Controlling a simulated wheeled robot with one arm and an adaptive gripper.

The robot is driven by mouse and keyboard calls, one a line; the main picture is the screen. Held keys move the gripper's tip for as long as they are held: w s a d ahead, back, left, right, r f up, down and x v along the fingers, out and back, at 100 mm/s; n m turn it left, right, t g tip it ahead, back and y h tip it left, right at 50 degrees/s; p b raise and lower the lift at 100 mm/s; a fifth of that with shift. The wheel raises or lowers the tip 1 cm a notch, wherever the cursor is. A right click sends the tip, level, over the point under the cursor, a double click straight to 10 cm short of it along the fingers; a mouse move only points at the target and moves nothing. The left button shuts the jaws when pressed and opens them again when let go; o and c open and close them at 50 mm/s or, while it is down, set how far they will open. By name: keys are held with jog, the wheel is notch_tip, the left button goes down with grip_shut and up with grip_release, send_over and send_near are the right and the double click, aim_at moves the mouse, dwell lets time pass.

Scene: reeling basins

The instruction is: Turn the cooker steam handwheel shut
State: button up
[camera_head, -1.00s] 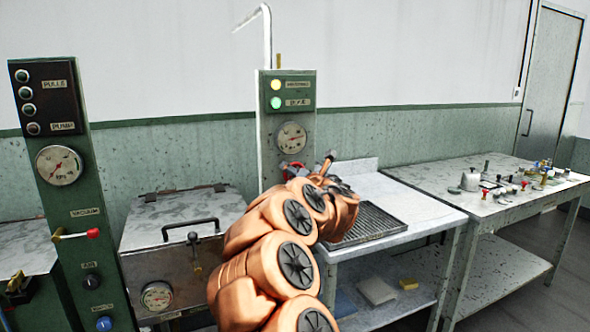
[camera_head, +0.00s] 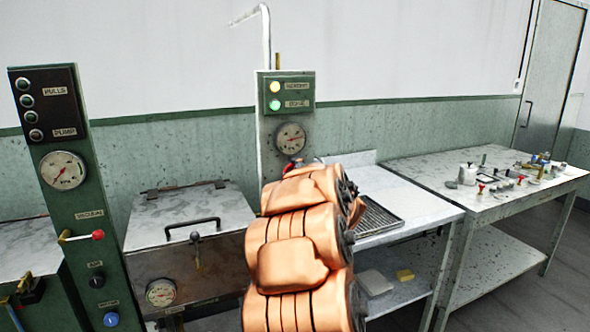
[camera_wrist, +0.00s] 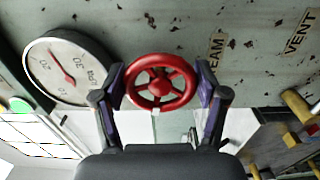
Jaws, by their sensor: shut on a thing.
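The red steam handwheel (camera_wrist: 160,81) is spoked and sits on the cooker's green panel, in the middle of the wrist view. My gripper (camera_wrist: 161,86) has one finger at each side of the wheel's rim and is shut on it. In the head view, only a bit of red of the handwheel (camera_head: 291,167) shows above my copper-coloured arm, which hides the rest and the gripper. The round pressure gauge (camera_wrist: 68,67) is beside the wheel in the wrist view, and on the green panel above it in the head view (camera_head: 291,138). Part of a "STEAM" label shows near the wheel.
A metal lidded basin (camera_head: 190,230) stands left of my arm. A side bench with a grate (camera_head: 378,217) is at right, and a cluttered table (camera_head: 480,215) stands beyond.

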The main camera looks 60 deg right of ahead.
jog(key=m+p, duration=0.1)
jog(key=m, duration=0.2)
jog(key=shift+f+m+p, duration=0.1)
jog(key=shift+m+p, duration=0.3)
jog(key=m+p, duration=0.2)
jog(key=m, duration=0.2)
jog(key=shift+m, duration=0.3)
jog(key=m+p, duration=0.2)
jog(key=m, duration=0.2)
jog(key=shift+w+a, duration=0.1)
jog(key=shift+f+m+p, duration=0.2)
jog(key=shift+m+p, duration=0.45)
jog(key=shift+m, duration=0.95)
jog(key=o, duration=1.2)
jog(key=shift+a, duration=0.1)
